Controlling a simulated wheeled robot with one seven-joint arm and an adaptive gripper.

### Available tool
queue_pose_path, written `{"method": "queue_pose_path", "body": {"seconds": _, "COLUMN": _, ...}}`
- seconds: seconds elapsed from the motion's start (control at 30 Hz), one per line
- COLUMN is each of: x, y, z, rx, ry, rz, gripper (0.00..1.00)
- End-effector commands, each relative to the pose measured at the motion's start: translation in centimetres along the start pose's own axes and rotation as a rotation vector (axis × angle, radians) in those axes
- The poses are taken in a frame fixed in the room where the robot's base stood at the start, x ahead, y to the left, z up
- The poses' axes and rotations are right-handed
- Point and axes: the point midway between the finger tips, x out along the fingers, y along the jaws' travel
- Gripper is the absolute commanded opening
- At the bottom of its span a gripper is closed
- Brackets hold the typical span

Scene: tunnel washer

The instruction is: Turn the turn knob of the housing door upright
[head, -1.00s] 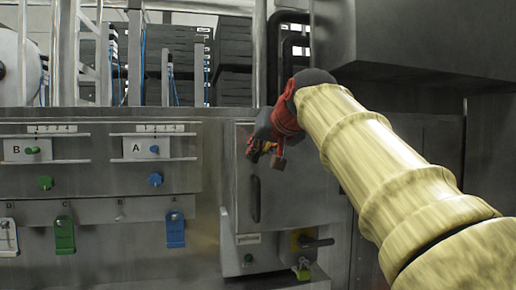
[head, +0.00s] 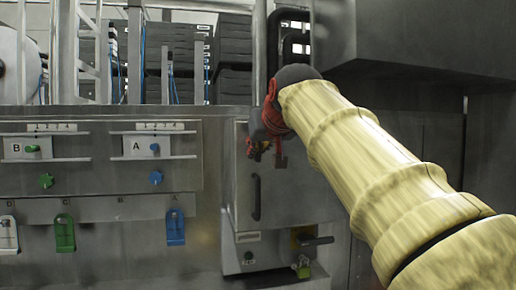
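The housing door (head: 291,200) is a grey metal panel right of the middle in the head view, with a dark vertical handle (head: 256,197) on its left side. My gripper (head: 262,152) is in front of the door's upper left part, above the handle. The turn knob cannot be made out; my gripper and wrist cover the area at the door's upper left. Whether the fingers are open, shut or touching anything cannot be told.
Left of the door is a panel with slider A (head: 154,147), slider B (head: 32,149), a green flap (head: 64,233) and a blue flap (head: 176,227). Below the door is a black rotary handle (head: 317,240) on a yellow plate. A metal box (head: 430,35) overhangs at upper right.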

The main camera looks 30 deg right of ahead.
Motion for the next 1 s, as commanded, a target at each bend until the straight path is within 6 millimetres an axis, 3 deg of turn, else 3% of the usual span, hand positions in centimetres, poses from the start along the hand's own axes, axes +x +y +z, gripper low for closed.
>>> {"method": "queue_pose_path", "body": {"seconds": 0.27, "x": 0.1, "y": 0.0, "z": 0.1, "rx": 0.001, "ry": -0.002, "rz": 0.0, "gripper": 0.27}}
{"method": "queue_pose_path", "body": {"seconds": 0.63, "x": -0.6, "y": 0.0, "z": 0.0, "rx": 0.001, "ry": 0.0, "rz": 0.0, "gripper": 0.27}}
{"method": "queue_pose_path", "body": {"seconds": 1.0, "x": -7.4, "y": 0.0, "z": 0.0, "rx": 0.001, "ry": 0.001, "rz": 0.0, "gripper": 0.27}}
